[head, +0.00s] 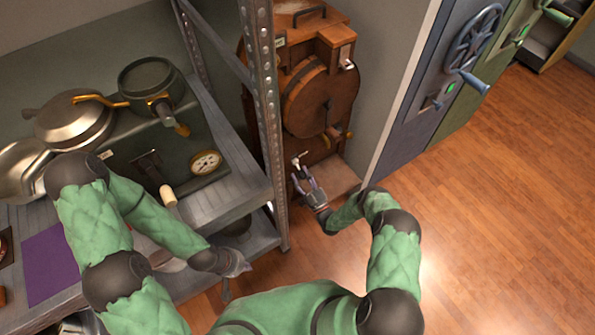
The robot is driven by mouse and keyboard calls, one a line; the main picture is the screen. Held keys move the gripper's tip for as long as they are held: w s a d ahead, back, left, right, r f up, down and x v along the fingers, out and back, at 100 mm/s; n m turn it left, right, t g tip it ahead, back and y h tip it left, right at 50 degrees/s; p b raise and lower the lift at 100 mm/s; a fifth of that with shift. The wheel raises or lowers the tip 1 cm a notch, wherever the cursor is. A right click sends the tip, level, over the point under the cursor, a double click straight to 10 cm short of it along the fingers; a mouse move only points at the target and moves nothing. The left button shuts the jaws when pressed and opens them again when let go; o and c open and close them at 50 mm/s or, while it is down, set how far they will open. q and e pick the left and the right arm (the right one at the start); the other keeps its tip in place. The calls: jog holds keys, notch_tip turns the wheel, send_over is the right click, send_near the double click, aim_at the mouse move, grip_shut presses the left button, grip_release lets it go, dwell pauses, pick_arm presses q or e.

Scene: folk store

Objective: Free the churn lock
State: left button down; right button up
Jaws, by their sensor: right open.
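The wooden churn (306,95) stands behind the metal shelf post, with a round wooden drum on its front. A small dark lever (328,104) is on the drum's face, and a brass-coloured knob (347,135) is at its lower right. A small pale-tipped metal handle (299,161) is low at the churn's front. I cannot tell which of these parts is the lock. My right gripper (303,183) is open just below the pale-tipped handle; I cannot tell whether they touch. My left gripper (240,273) is low beside the shelf edge, its jaws too small to judge.
The metal shelf (225,192) on the left holds pans (73,122), a dark green pot machine (150,85) and a round gauge (205,162). Its upright post (270,130) stands between my arms. Blue-grey doors with a handwheel (473,38) are at right. The wooden floor (500,200) is clear.

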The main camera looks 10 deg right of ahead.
jog(key=shift+w, duration=0.1)
grip_shut()
jog(key=shift+r, duration=0.1)
